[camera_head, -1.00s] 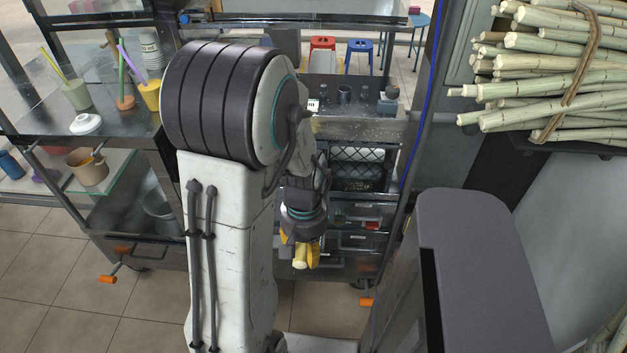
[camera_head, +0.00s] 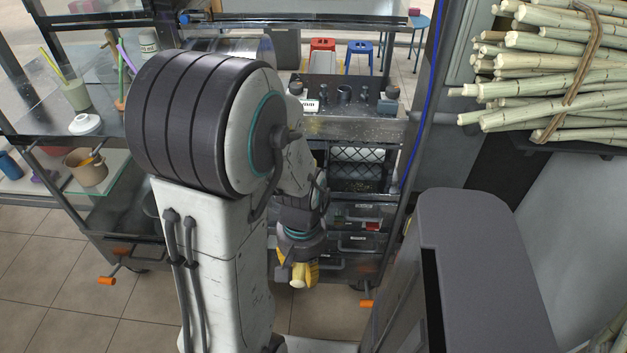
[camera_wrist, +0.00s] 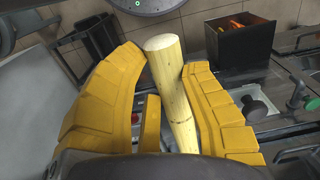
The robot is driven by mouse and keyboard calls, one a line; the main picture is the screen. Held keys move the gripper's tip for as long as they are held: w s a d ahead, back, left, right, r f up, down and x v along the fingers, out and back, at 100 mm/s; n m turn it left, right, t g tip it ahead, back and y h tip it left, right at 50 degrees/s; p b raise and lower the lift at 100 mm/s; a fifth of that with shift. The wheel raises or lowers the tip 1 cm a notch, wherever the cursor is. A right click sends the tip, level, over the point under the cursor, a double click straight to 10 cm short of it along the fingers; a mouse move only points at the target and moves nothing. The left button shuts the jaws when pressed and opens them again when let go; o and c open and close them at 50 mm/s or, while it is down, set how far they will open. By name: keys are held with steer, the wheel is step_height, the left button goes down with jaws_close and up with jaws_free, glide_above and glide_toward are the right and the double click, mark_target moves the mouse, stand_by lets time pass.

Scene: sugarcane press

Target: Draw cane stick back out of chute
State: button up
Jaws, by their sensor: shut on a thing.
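My gripper (camera_head: 298,274) has yellow fingers and hangs low in front of the cart in the head view. It is shut on a pale yellow cane stick (camera_head: 298,280), whose cut end shows between the fingers. The lower part of the stick is hidden by the gripper body. I cannot make out the chute in either view.
A steel cart (camera_head: 355,125) with drawers stands behind my gripper. Bundled cane (camera_head: 550,75) lies on a shelf at the upper right. A grey cabinet-like body (camera_head: 480,250) stands at the right. A dark bin (camera_wrist: 243,50) shows in the wrist view. Tiled floor (camera_head: 65,260) is clear at the lower left.

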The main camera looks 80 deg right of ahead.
steer(key=shift+a+f, duration=0.1)
steer(key=shift+a, duration=0.15)
steer(key=o, duration=1.2)
steer(key=shift+d, duration=0.1)
steer(key=shift+c, duration=0.2)
steer(key=shift+d+r, duration=0.1)
steer(key=shift+r, duration=0.5)
step_height(320, 180, up, 11)
